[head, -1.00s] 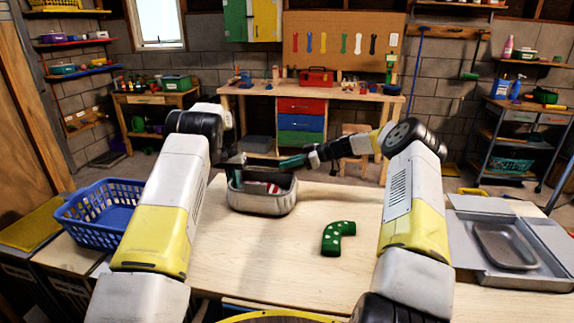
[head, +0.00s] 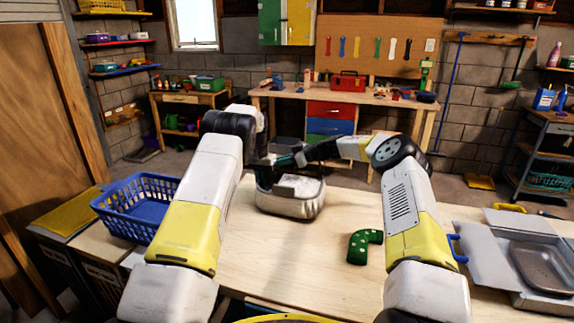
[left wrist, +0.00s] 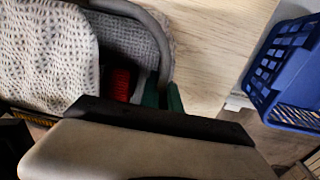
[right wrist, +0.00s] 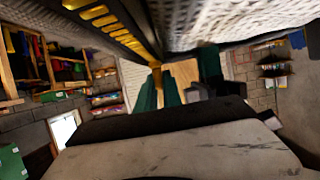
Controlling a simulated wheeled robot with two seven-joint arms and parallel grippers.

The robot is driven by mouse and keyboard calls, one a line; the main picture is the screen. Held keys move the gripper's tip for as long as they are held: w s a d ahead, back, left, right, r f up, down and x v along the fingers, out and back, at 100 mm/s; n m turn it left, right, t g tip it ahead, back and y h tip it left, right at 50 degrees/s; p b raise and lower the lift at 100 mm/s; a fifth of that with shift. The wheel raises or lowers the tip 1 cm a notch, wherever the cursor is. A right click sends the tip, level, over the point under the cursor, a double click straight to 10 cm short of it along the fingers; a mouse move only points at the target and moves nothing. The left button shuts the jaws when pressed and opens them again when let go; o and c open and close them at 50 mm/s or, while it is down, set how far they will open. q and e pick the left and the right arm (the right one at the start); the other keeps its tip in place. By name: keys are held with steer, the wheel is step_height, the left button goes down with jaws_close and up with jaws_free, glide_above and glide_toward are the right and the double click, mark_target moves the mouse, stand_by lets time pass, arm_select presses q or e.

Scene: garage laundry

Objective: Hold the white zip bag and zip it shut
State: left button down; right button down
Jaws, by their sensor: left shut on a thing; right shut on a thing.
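The white zip bag (head: 291,207) stands upright on the table. Its lid flap covers part of the top, and the left wrist view shows its pale woven cloth (left wrist: 48,50). A gap at one end shows the grey lining and a red thing (left wrist: 119,84) inside. My left gripper (head: 263,172) is shut at the bag's left end; its green fingertips show beside the rim (left wrist: 162,94). My right gripper (head: 300,159) is shut at the bag's top back edge. A dark strip with yellow teeth (right wrist: 115,32), seemingly the zip, runs close by its fingers. What exactly each pinches is partly hidden.
A blue basket (head: 140,210) stands left of the table. A grey box with a metal tray (head: 545,268) is at the right. The table front is clear.

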steer(key=shift+w+a, duration=0.1)
steer(key=shift+a, duration=0.1)
steer(key=c, duration=1.5)
jaws_free()
steer(key=shift+d, duration=0.1)
steer(key=shift+d+r, duration=0.15)
steer(key=shift+d, duration=0.15)
step_height(320, 180, up, 4)
glide_above(304, 174)
steer(key=shift+w+r, duration=0.15)
steer(key=shift+r, duration=0.05)
arm_select(q)
steer(key=c, duration=1.5)
jaws_free()
